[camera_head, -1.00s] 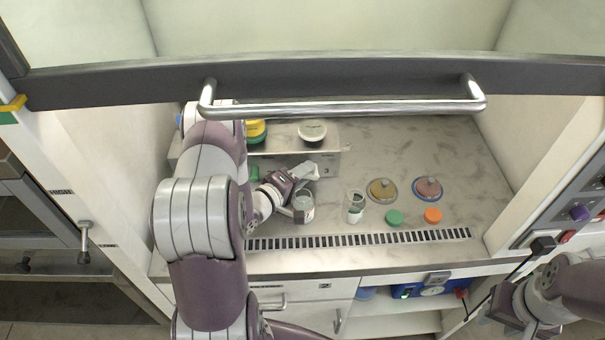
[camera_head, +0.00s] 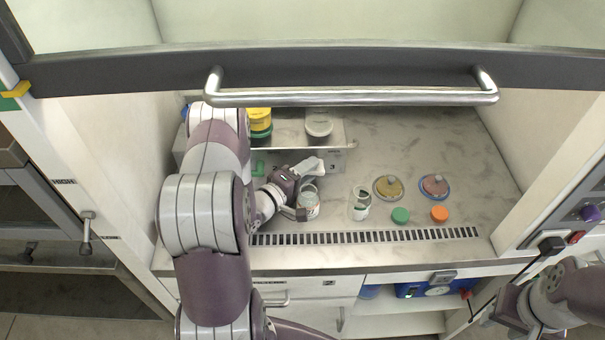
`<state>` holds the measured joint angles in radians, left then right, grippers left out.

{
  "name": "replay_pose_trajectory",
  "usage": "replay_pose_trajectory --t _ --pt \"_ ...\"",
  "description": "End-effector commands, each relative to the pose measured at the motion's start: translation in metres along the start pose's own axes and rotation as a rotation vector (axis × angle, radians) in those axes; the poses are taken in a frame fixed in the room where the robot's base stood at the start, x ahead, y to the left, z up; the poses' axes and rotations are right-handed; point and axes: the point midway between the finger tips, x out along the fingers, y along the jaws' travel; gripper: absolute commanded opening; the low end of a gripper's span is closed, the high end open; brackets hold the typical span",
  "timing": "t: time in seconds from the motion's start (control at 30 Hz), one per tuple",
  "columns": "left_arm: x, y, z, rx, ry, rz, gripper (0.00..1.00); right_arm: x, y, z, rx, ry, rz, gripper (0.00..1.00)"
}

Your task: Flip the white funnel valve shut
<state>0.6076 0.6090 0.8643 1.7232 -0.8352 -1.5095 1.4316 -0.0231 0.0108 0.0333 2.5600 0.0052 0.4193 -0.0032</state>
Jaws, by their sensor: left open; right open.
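The white funnel (camera_head: 319,123) stands on a steel manifold box (camera_head: 345,140) at the back left of the cabinet. A small white piece, apparently its valve lever (camera_head: 313,164), sticks out at the box front and points to the right. My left gripper (camera_head: 304,192) is open just in front of this lever, partly covering its left end. I cannot tell whether it touches the lever. My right gripper (camera_head: 502,312) is open and empty at the lower right, outside the cabinet.
A glass jar (camera_head: 310,208) stands close under my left gripper, with another jar (camera_head: 360,204) to its right. Green (camera_head: 400,215) and orange (camera_head: 439,214) caps and two round lidded items lie further right. The sash handle (camera_head: 350,97) crosses above. The back right is clear.

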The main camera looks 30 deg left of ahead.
Motion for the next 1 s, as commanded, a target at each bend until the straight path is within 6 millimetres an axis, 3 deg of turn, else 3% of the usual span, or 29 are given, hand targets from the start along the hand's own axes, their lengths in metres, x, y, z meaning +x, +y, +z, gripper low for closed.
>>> replay_pose_trajectory --t 0.17,0.4,0.6,0.93,0.97,1.0 --pt "-0.022 -0.001 -0.001 -0.001 0.004 -0.002 0.43 0.003 0.0 0.0 0.0 0.0 0.0 0.43" --pt "-0.082 -0.002 -0.002 -0.003 0.009 -0.002 0.43 0.007 0.0 0.001 0.0 0.0 0.0 0.43" --pt "-0.118 -0.001 -0.001 -0.002 0.006 -0.001 0.43 0.009 0.0 0.001 0.0 0.0 0.0 0.43" --pt "-0.126 0.0 0.0 -0.001 0.0 0.0 0.43 0.009 0.0 0.001 0.0 0.0 0.0 0.43" --pt "-0.126 0.0 0.0 -0.001 0.0 0.0 0.43 0.009 0.0 0.001 0.0 0.0 0.0 0.46" --pt "-0.126 0.0 0.0 -0.001 0.0 0.0 0.43 0.009 0.0 0.001 0.0 0.0 0.0 0.59"
